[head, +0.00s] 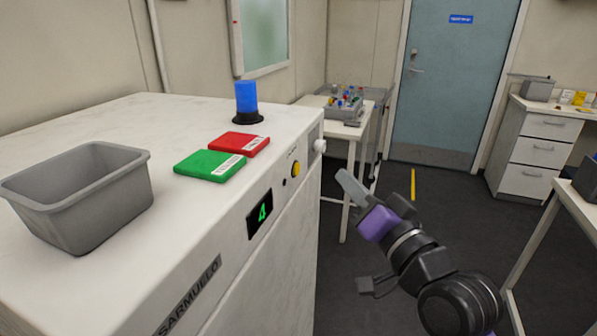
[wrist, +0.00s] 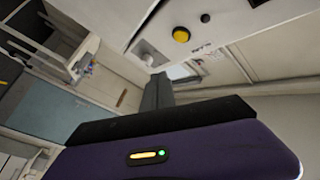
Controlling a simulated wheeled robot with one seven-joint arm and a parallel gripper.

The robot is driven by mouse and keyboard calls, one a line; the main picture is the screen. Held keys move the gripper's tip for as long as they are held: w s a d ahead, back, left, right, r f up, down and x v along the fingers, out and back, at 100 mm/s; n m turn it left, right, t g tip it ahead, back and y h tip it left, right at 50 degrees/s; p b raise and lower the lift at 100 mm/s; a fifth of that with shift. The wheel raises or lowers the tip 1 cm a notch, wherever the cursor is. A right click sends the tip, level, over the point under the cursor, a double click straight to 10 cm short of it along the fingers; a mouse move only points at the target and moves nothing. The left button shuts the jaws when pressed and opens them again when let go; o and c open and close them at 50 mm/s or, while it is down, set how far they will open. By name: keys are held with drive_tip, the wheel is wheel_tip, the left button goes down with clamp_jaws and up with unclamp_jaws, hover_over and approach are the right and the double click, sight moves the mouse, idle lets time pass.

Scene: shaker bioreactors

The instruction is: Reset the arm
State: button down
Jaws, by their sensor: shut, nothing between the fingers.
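My gripper (head: 350,186) is shut and empty. It is raised in free air just right of the white machine's front panel, with its grey fingers pointing up and to the left. In the wrist view the shut fingers (wrist: 157,92) show above the purple gripper body. My arm reaches in from the lower right in the head view. The white machine (head: 290,225) has a yellow button (head: 296,168), a display (head: 260,213) reading 4 and a white knob (head: 320,145). The yellow button also shows in the wrist view (wrist: 181,35).
On the machine top are a grey bin (head: 75,200), a green block (head: 209,165), a red block (head: 238,144) and a blue beacon (head: 246,100). A table (head: 350,130) with a filled tray stands behind. Drawers (head: 540,150) stand right. Dark floor is open toward the door (head: 455,80).

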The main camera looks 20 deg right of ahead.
idle(0.4)
drive_tip(key=s+d+t+h, duration=0.3)
drive_tip(key=s+d+h, duration=0.1)
drive_tip(key=s+h, duration=0.15)
drive_tip(key=s+a+f+n+g, duration=0.2)
drive_tip(key=s+f, duration=0.5)
drive_tip(key=s, duration=0.5)
drive_tip(key=s+a+f+n+g+y, duration=0.1)
drive_tip(key=s+a+f+g, duration=0.1)
drive_tip(key=s+f, duration=0.6)
drive_tip(key=s+a+f+n+g+y, duration=0.1)
drive_tip(key=s+a+f+n+g, duration=0.1)
drive_tip(key=s+f, duration=0.6)
drive_tip(key=s+g, duration=0.1)
drive_tip(key=s, duration=0.6)
drive_tip(key=shift+s+f+n+g, duration=0.25)
drive_tip(key=shift+s+n+g, duration=0.05)
drive_tip(key=shift+s, duration=0.05)
drive_tip(key=shift+y, duration=0.25)
